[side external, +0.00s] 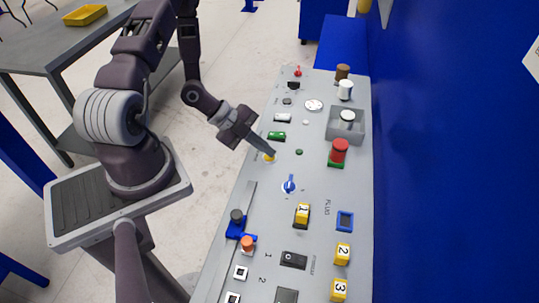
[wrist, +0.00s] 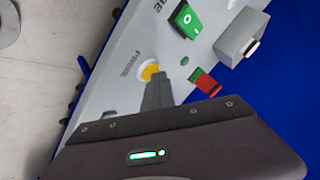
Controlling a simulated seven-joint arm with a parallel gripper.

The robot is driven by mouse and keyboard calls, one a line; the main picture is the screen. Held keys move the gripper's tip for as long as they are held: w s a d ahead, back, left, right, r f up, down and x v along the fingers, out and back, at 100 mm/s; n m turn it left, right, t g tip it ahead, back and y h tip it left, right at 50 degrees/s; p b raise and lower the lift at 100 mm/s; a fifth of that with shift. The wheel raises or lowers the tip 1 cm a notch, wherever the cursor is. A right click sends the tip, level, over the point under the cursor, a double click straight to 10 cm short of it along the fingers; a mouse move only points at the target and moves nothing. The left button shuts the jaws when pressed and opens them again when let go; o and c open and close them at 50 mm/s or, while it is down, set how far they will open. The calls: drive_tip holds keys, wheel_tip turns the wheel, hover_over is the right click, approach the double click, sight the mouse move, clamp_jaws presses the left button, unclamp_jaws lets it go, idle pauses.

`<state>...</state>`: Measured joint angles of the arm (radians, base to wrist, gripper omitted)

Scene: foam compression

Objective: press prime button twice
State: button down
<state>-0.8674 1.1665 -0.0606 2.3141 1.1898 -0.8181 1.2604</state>
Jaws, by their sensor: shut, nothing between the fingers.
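The prime button is a yellow round button on a pale ring; it shows in the wrist view (wrist: 150,69) beside a printed label that is hard to read. In the side view the yellow button (side external: 268,158) sits near the left edge of the grey panel. My gripper (side external: 272,154) is shut and empty, with its fingertips right at the button, partly covering it. The wrist view shows the closed fingers (wrist: 158,78) pointing at the button's lower edge. I cannot tell whether they touch it or hover just above.
A blue wall (side external: 450,150) stands along the panel's right side.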

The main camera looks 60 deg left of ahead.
drive_tip(key=shift+r, duration=0.8)
drive_tip(key=shift+r, duration=2.5)
drive_tip(key=w+a+r+n+g+y, duration=0.1)
drive_tip(key=w+a+r+n+y, duration=0.15)
drive_tip(key=a+r+y, duration=0.3)
wheel_tip(320, 180, up, 10)
drive_tip(key=n+y, duration=0.3)
drive_tip(key=n, duration=0.3)
hover_over(266, 156)
drive_tip(key=a, duration=0.5)
drive_tip(key=s+d+r+n+h, duration=0.2)
drive_tip(key=s+d+r+n, duration=0.6)
drive_tip(key=s+d, duration=0.6)
drive_tip(key=shift+s+r+g+h, duration=0.35)
drive_tip(key=shift+s+r, duration=0.3)
drive_tip(key=shift+r, duration=0.25)
